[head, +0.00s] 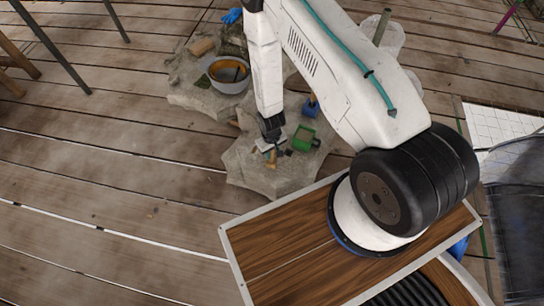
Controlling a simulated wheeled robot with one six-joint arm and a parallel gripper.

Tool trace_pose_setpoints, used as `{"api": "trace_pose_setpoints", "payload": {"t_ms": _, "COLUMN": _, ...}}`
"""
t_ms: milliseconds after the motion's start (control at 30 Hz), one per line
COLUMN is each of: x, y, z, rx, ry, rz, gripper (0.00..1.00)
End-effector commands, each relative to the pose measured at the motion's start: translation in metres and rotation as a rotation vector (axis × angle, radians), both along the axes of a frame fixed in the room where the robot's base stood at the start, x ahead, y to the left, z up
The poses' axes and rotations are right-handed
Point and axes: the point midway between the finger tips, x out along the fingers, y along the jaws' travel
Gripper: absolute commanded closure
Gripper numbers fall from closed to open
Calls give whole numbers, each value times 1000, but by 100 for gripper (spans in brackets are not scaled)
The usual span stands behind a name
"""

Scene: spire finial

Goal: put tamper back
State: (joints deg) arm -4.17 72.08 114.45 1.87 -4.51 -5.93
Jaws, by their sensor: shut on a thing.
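My gripper (270,147) is at the end of my arm, pointing down over the pale stone slab in the middle of the picture. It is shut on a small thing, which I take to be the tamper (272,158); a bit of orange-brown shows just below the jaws. The tamper's full shape is too small and too covered to make out. I cannot tell whether it touches the stone. A green open box (304,137) stands just right of the gripper, and a small blue item (311,106) is behind it.
The stone slab (245,172) lies on a plank floor (110,190). A grey bucket (228,82) with brown contents stands behind, left of my arm. A blue glove-like thing (231,16) lies at the back. Wooden legs stand at the far left. The left floor is mostly clear.

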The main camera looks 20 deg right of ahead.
Motion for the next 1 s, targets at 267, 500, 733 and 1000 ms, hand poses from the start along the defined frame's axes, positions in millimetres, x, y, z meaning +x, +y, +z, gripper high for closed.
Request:
{"api": "trace_pose_setpoints", "payload": {"t_ms": 267, "x": -3, "y": 0, "z": -34, "rx": 0, "ry": 2, "rz": -1, "gripper": 100}}
{"api": "trace_pose_setpoints", "payload": {"t_ms": 500, "x": -3, "y": 0, "z": -35, "rx": 0, "ry": 3, "rz": -1, "gripper": 100}}
{"api": "trace_pose_setpoints", "payload": {"t_ms": 733, "x": -3, "y": 0, "z": -36, "rx": 0, "ry": 3, "rz": -1, "gripper": 52}}
{"api": "trace_pose_setpoints", "payload": {"t_ms": 1000, "x": -2, "y": 0, "z": -29, "rx": 0, "ry": 1, "rz": -1, "gripper": 52}}
